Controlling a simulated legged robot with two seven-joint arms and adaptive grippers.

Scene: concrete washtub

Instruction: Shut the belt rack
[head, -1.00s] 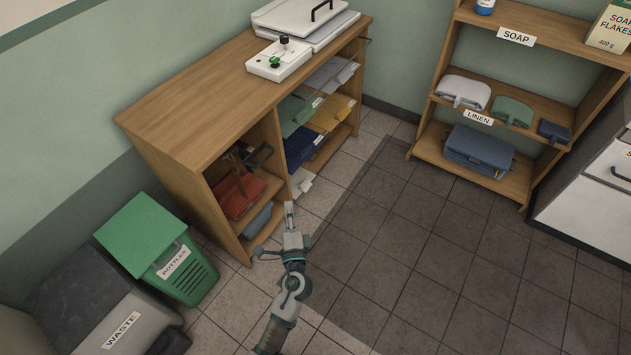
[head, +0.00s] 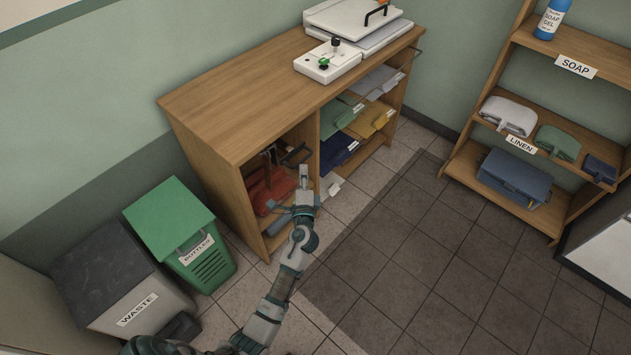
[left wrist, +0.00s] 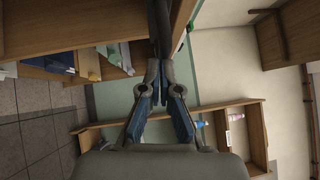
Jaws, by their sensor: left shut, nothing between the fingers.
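The belt rack (head: 268,168), a dark frame with a black looped handle (head: 297,155), is in the upper part of the cabinet's left compartment. The handle end sits at the compartment's open front, and reddish folded cloth lies below the rack. My left gripper (head: 304,174) is shut and empty, with its tip just below and beside the handle. I cannot tell whether they touch. In the left wrist view, a dark bar (left wrist: 162,25), probably part of the rack, rises just beyond the shut fingertips (left wrist: 155,72). My right gripper is out of view.
The wooden cabinet (head: 225,125) has a divider right of the rack and folded cloths in its right compartment. A green bottles bin (head: 170,218) and a grey waste bin (head: 105,270) stand left of my arm. Open tiled floor (head: 400,250) lies to the right.

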